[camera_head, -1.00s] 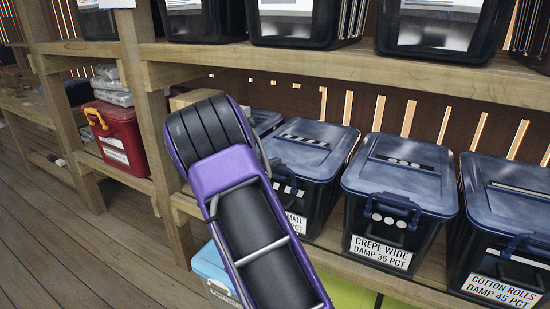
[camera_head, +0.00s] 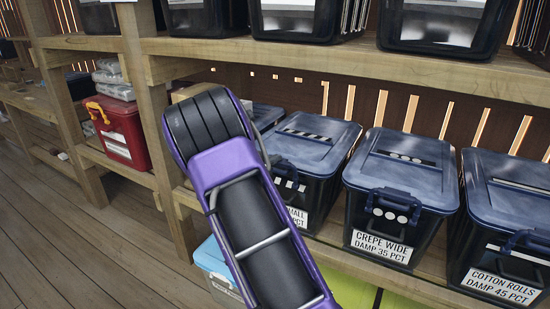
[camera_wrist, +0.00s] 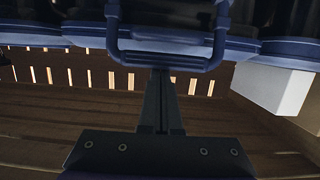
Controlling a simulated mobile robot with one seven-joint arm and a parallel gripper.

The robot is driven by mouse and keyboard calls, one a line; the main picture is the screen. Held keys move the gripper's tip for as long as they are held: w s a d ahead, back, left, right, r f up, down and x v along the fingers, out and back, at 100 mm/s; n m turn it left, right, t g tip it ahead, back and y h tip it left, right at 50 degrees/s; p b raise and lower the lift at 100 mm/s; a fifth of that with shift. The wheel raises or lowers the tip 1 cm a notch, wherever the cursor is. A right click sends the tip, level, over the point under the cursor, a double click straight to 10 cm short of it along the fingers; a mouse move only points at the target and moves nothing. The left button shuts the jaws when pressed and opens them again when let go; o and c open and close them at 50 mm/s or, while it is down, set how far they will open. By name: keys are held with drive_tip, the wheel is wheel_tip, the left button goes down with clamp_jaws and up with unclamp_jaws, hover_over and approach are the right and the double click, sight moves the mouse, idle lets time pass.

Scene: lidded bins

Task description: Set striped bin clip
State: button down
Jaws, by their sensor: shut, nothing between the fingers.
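The striped bin (camera_head: 318,178) is dark with a blue lid and stands on the middle shelf, right of my arm. Its lid carries a strip of white dashes. Its blue front clip (camera_head: 287,170) shows partly beside my arm, above white marks and a partly hidden label. My gripper is hidden behind my arm in the head view. In the wrist view my gripper (camera_wrist: 160,78) is shut and empty. Its tips overlap the lower bar of a blue clip loop (camera_wrist: 112,38) in the picture; I cannot tell whether they touch.
The CREPE WIDE bin (camera_head: 388,229) and COTTON ROLLS bin (camera_head: 487,260) stand to the right. Dark bins (camera_head: 297,22) fill the shelf above. A red box (camera_head: 122,130) is at left. A pale box (camera_wrist: 272,88) shows in the wrist view. The wooden floor at left is clear.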

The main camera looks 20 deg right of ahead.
drive_tip(key=shift+s+a+f, duration=0.1)
drive_tip(key=shift+a, duration=0.1)
drive_tip(key=s+a+f, duration=0.3)
drive_tip(key=a+f, duration=0.1)
drive_tip(key=f, duration=0.1)
drive_tip(key=shift+s+a+f+p, duration=0.3)
drive_tip(key=shift+s+a+p, duration=0.1)
drive_tip(key=shift+r, duration=0.1)
